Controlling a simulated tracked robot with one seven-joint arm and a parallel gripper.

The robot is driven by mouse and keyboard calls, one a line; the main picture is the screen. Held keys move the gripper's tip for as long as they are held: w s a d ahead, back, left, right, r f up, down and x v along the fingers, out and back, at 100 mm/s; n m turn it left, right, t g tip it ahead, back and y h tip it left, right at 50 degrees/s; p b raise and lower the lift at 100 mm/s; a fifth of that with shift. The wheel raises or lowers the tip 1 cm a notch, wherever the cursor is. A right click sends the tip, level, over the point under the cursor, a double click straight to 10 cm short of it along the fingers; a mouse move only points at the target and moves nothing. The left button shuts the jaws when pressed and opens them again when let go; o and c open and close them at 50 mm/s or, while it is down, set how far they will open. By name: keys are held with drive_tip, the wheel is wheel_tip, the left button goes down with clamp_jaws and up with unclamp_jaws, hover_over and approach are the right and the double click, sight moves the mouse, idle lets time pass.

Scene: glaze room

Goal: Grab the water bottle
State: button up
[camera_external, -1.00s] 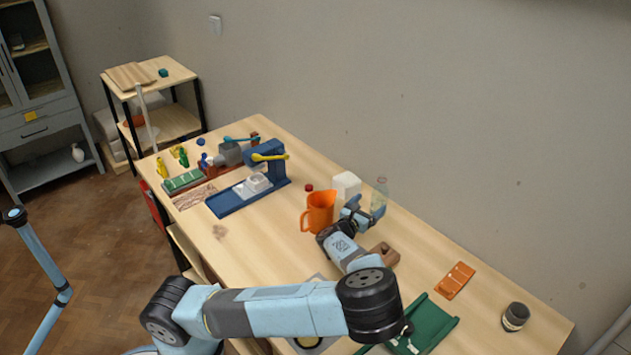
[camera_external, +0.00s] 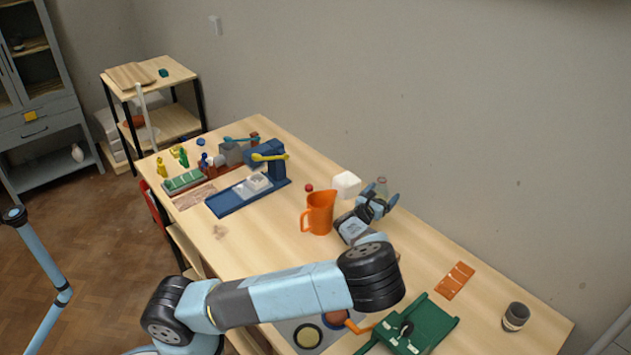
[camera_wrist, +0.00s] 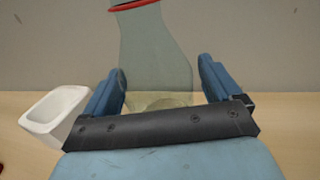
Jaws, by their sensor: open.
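The water bottle (camera_wrist: 157,55) is clear and greenish, with a red ring near its neck. In the wrist view it stands upright between the two blue fingers of my gripper (camera_wrist: 165,88), with a gap seen on the right side. In the external view only the bottle's top (camera_external: 381,185) shows, behind my gripper (camera_external: 377,200), which hides its lower part. My gripper is open around the bottle, low over the table. I cannot tell whether the left finger touches it.
A white square container (camera_external: 346,184) stands just left of the bottle; it also shows in the wrist view (camera_wrist: 55,115). An orange pitcher (camera_external: 319,212) stands close to my gripper. The wall is behind. A green device (camera_external: 425,325), an orange tray (camera_external: 455,280) and a grey jar (camera_external: 515,317) lie to the right.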

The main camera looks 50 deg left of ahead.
drive_tip(key=shift+c, duration=0.3)
drive_tip(key=c, duration=1)
drive_tip(key=shift+c, duration=0.6)
drive_tip(key=shift+r, duration=0.15)
